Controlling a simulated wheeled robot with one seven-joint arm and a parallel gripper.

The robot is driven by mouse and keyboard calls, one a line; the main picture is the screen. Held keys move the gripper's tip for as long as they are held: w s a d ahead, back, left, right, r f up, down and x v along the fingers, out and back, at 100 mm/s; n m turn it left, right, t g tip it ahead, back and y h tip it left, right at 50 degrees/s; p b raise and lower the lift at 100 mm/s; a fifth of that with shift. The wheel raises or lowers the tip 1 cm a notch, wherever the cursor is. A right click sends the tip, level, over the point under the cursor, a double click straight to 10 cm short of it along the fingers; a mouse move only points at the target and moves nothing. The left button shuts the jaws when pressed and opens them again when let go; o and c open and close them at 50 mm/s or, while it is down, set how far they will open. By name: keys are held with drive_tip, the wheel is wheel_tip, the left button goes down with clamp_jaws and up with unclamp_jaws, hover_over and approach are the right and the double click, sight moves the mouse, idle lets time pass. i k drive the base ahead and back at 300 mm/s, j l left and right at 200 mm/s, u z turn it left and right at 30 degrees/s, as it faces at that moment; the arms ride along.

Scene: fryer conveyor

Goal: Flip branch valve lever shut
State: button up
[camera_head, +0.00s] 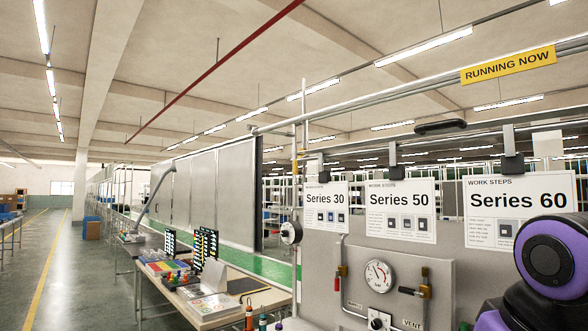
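A grey panel (400,256) at the lower right carries valves and a round pressure gauge (378,276). Left of the gauge is a valve with brass and red parts (341,271) on a thin pipe, above a small label too small to read. A purple and black link of my arm shows at the right edge. My gripper is not in view.
Series 30, 50 and 60 signs (399,210) hang above the panel. A round black and white fitting (291,232) sits at its left edge. A workbench (225,312) with coloured bins and bottles stands left. The aisle (60,270) further left is clear.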

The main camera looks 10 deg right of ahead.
sight(295, 164)
drive_tip(key=i+j+z, duration=0.25)
drive_tip(key=i+j, duration=1.55)
drive_tip(key=i, duration=0.15)
